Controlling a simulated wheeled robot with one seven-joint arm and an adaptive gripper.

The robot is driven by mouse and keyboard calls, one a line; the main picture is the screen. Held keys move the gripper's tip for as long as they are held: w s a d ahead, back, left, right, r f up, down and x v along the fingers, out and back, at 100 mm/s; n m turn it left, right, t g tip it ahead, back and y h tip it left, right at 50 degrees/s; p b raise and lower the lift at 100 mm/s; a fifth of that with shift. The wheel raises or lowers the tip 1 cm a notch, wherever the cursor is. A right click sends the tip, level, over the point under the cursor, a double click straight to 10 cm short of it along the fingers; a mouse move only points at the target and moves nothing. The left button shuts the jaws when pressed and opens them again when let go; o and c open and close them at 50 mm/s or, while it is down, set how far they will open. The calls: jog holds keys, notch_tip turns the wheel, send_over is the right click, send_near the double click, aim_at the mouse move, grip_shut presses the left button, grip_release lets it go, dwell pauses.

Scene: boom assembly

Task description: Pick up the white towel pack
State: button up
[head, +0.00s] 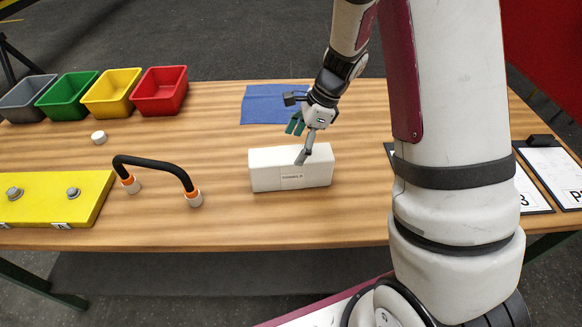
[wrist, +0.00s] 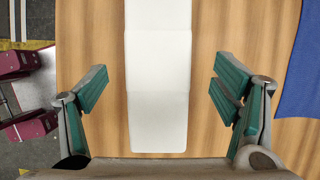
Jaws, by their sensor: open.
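The white towel pack (head: 270,172) is a long white box with a small label on its front side. It lies on the wooden table, right of the black hose. My gripper (head: 303,145) is above and just behind its right half, with one finger overlapping the pack in the head view. In the wrist view the pack (wrist: 158,85) runs from the top edge down between the fingers. My gripper (wrist: 160,95) is open, with one green-padded finger on each side of the pack and a visible gap to both. Whether the fingertips reach below the pack's top cannot be told.
A blue cloth (head: 262,104) lies behind the pack. A black hose (head: 155,162) with orange and white ends and a yellow board (head: 55,200) are left. Grey, green, yellow and red bins (head: 159,92) stand back left. Clipboards (head: 556,172) lie right. Table in front is clear.

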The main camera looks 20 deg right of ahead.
aim_at(292, 154)
jog(key=shift+p+x, duration=0.45)
jog(key=shift+x, duration=2.1)
jog(key=shift+s, duration=0.1)
jog(key=c, duration=1.5)
jog(key=shift+r, duration=0.1)
